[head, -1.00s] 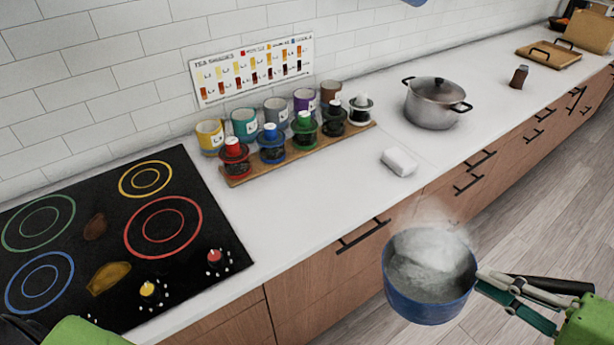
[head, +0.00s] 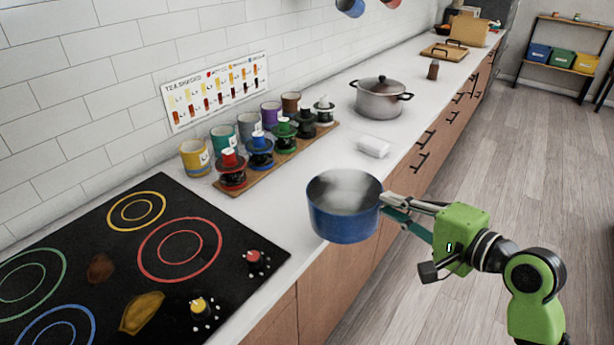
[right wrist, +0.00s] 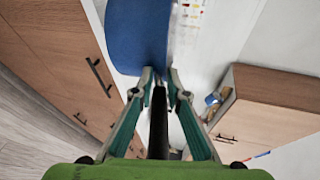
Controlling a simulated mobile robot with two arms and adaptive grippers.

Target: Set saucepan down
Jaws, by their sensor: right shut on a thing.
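A blue saucepan (head: 343,222) with steam rising from it is held upright by my right gripper (head: 390,203), near the counter's front edge in the head view. The gripper is shut on its dark handle. In the right wrist view, the blue side of the saucepan (right wrist: 138,38) is ahead of the fingers, and the black handle (right wrist: 158,125) lies between the fingers of the right gripper (right wrist: 158,85). The black cooktop (head: 150,262) with coloured burner rings is to the left of the saucepan. My left gripper is not in view.
A lidded steel pot (head: 381,98) and a white block (head: 373,146) are farther along the white counter (head: 240,215). Brown stains (head: 142,312) mark the cooktop. Wooden floor (head: 480,200) is open at right.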

